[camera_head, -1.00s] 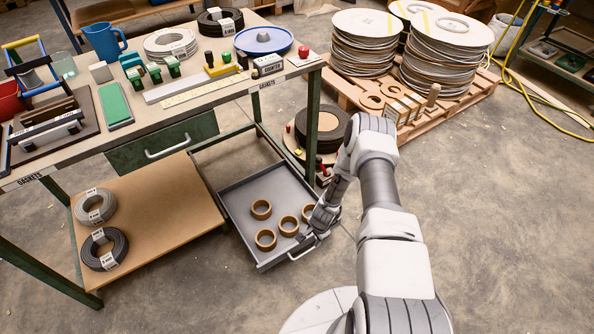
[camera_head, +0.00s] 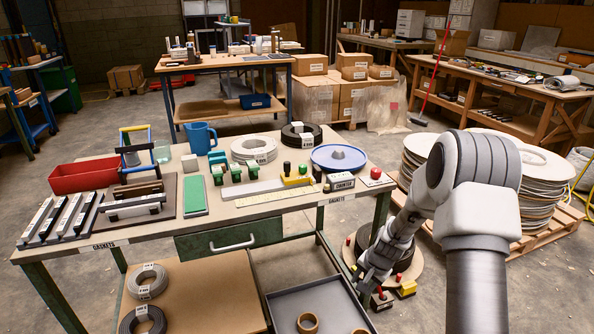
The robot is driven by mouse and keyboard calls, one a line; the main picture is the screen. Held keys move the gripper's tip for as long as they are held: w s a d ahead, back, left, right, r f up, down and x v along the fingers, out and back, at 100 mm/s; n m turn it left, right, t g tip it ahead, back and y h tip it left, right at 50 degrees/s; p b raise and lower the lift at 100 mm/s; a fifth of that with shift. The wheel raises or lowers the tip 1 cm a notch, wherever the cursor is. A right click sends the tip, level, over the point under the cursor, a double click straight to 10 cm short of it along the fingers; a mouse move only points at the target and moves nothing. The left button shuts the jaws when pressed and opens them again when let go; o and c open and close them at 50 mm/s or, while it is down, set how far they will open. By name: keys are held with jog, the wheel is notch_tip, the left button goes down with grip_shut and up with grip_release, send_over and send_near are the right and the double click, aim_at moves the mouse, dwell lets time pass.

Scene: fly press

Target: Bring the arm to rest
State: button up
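My arm (camera_head: 478,200) comes in from the lower right of the head view and bends down to the left at its elbow. No object shows clearly in the gripper.
The workbench (camera_head: 265,207) is close on the left. A round stand with red and yellow parts (camera_head: 405,288) lies right beside my wrist. Stacked discs (camera_head: 535,190) stand on a pallet at the right.

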jog(key=s+a+r+n, duration=0.1)
jog(key=s+r+n, duration=0.15)
jog(key=r, duration=0.55)
jog(key=s+a+r+n+t, duration=0.1)
jog(key=s+r, duration=0.3)
jog(key=r, duration=0.4)
jog(key=s+a+r+n, duration=0.1)
jog(key=s+a+r, duration=0.15)
jog(key=r, duration=0.55)
jog(key=s+r+n, duration=0.1)
jog(key=s+r, duration=0.2)
jog(key=s, duration=0.4)
jog(key=s+r+n+t+h, duration=0.1)
jog(key=s+r+n, duration=0.15)
jog(key=s, duration=0.45)
jog(key=s+r, duration=0.4)
jog(key=s, duration=0.3)
notch_tip(320, 180, up, 19)
jog(key=p, duration=1.8)
jog(key=shift+d+f, duration=0.15)
jog(key=shift+f, duration=0.05)
jog(key=shift+d, duration=0.15)
